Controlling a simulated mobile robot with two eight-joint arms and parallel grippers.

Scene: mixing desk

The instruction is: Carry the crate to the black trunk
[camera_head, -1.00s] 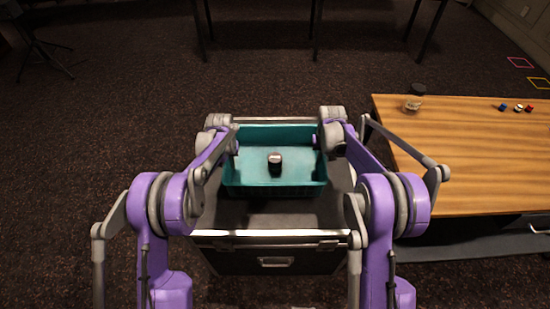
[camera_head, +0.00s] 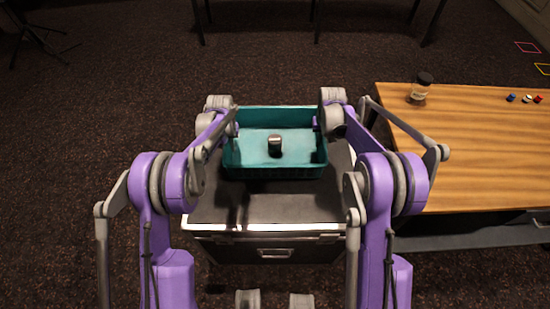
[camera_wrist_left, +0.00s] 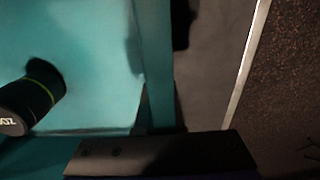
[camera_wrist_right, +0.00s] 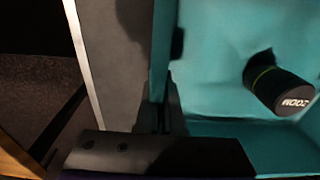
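The teal crate (camera_head: 275,172) is over the lid of the black trunk (camera_head: 208,205), toward its back half. I cannot tell whether it rests on the lid or hangs just above it. A small black cylinder marked ZOOM (camera_head: 275,146) lies inside the crate; it also shows in the left wrist view (camera_wrist_left: 32,100) and right wrist view (camera_wrist_right: 278,90). My left gripper (camera_head: 234,130) is shut on the crate's left wall (camera_wrist_left: 157,60). My right gripper (camera_head: 317,124) is shut on its right wall (camera_wrist_right: 160,60). The fingertips are partly hidden.
A wooden desk (camera_head: 460,150) stands close on the right of the trunk. A jar with a dark lid (camera_head: 420,88) and several small coloured items (camera_head: 526,98) are on it. Dark carpet (camera_head: 110,110) is open to the left and behind.

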